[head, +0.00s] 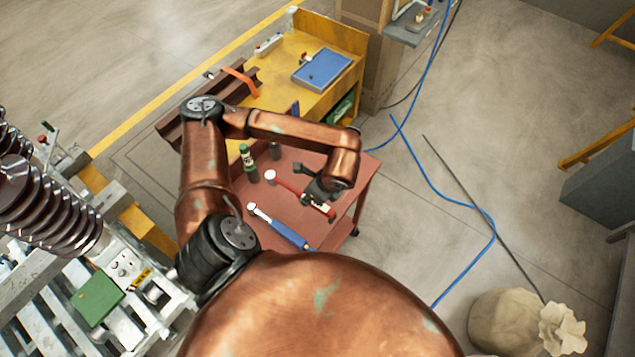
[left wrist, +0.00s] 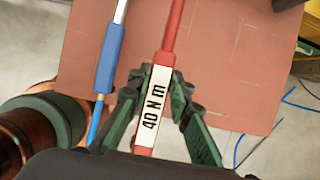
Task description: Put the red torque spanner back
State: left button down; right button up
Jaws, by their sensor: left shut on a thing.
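The red torque spanner (head: 287,187) is over the reddish cart top (head: 300,235), its round head to the left and its handle under my left gripper (head: 322,190). In the left wrist view the spanner's red shaft (left wrist: 173,35) runs up from a white label reading 40 N m. My left gripper (left wrist: 158,110) is shut on the handle at that label, one green finger on each side. Whether the spanner touches the cart top I cannot tell. A blue-handled spanner (head: 282,229) lies beside it; it also shows in the left wrist view (left wrist: 109,60). My right gripper is not in view.
A yellow workbench (head: 280,85) with a blue case (head: 322,68) is behind. A metal frame (head: 60,270) is at left. Blue hose (head: 440,190) crosses the floor at right.

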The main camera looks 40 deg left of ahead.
pick_arm(q)
jog(key=w+a+f, duration=0.1)
jog(key=w+f, duration=0.2)
jog(key=w, duration=0.1)
jog(key=w+a+f, duration=0.1)
jog(key=w+f, duration=0.2)
jog(key=w, duration=0.1)
jog(key=w+a+f, duration=0.2)
jog(key=w+f, duration=0.1)
jog(key=w, duration=0.1)
jog(key=shift+w+a+p, duration=0.1)
jog(key=shift+w+p, duration=0.15)
jog(key=shift+p, duration=0.05)
jog(key=f, duration=0.3)
jog(key=shift+w+a+f+p, duration=0.1)
jog(key=shift+w+f+p, duration=0.05)
jog(key=shift+w+p, duration=0.25)
jog(key=shift+s+f, duration=0.1)
jog(key=shift+s, duration=0.05)
jog(key=c, duration=2.2)
grip_release()
jog(key=o, duration=0.4)
jog(key=shift+o, duration=0.2)
